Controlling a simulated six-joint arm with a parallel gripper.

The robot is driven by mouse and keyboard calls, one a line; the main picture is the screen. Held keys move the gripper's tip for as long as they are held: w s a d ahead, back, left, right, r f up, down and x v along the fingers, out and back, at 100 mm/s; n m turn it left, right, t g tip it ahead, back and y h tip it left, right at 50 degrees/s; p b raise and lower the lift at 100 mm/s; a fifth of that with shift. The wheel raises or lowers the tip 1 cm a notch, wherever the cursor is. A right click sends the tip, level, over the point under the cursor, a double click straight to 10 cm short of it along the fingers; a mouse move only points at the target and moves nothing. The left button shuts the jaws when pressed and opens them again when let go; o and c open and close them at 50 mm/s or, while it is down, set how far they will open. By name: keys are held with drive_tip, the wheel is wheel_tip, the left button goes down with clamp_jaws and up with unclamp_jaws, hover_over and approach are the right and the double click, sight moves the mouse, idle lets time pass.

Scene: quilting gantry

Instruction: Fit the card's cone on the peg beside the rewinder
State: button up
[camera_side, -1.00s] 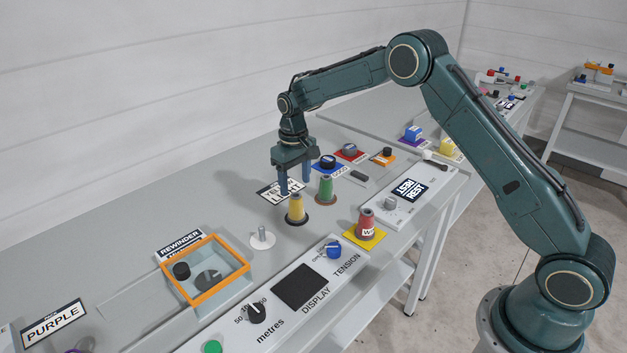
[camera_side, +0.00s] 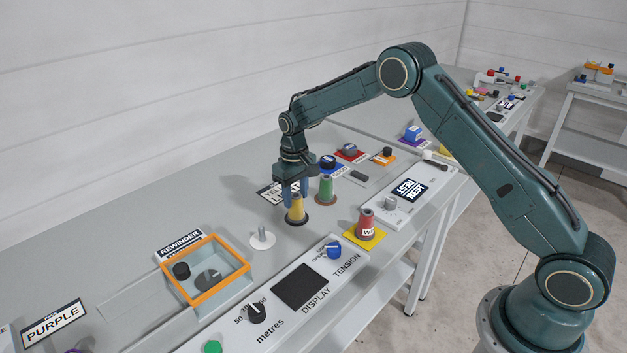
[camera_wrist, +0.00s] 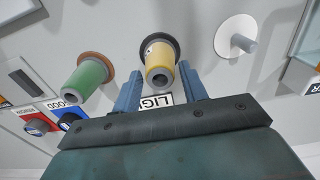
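The yellow cone (camera_side: 296,209) stands upright on a dark round base on the bench, with its hollow top showing in the wrist view (camera_wrist: 160,65). My gripper (camera_side: 295,196) points down over it, a finger on each side of its upper part; in the wrist view the fingers (camera_wrist: 160,70) look open, with slim gaps beside the cone.
A green cone (camera_side: 326,189) stands close to the right of my gripper. A red cone (camera_side: 366,224) stands on a yellow square nearer the front. The control panel (camera_side: 262,338) with knobs runs along the front edge. Bench left of the peg is mostly clear.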

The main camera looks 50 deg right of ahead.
sight(296, 195)
drive_tip(key=c, duration=0.7)
drive_tip(key=shift+r, duration=3.2)
drive_tip(key=a+r, duration=0.5)
drive_tip(key=a, duration=0.7)
